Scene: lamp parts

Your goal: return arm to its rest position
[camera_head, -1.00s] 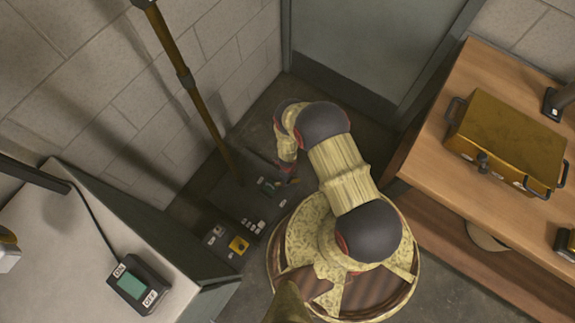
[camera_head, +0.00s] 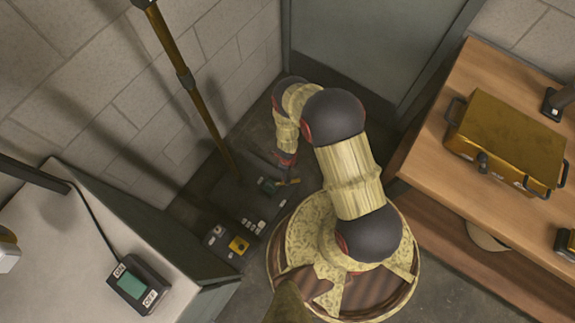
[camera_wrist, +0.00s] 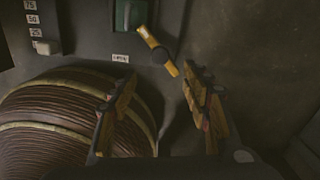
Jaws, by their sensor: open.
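My gripper (camera_head: 284,161) hangs from my bent arm over a dark control panel (camera_head: 223,210) near the wall corner. In the wrist view my gripper (camera_wrist: 160,78) is open, its two yellow fingers apart with nothing between them. A yellow lever (camera_wrist: 157,51) on the panel shows just beyond the fingertips; I cannot tell the exact gap. A green switch (camera_wrist: 130,15) is beside the lever, and a slider (camera_wrist: 46,47) with number marks is at the upper left.
A wooden table (camera_head: 438,165) on the right carries a gold box (camera_head: 505,130). A grey cabinet (camera_head: 70,235) at the left holds an ON/OFF switch box (camera_head: 139,284). A brass pole (camera_head: 190,90) rises behind the panel. Open floor lies towards the door (camera_head: 375,40).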

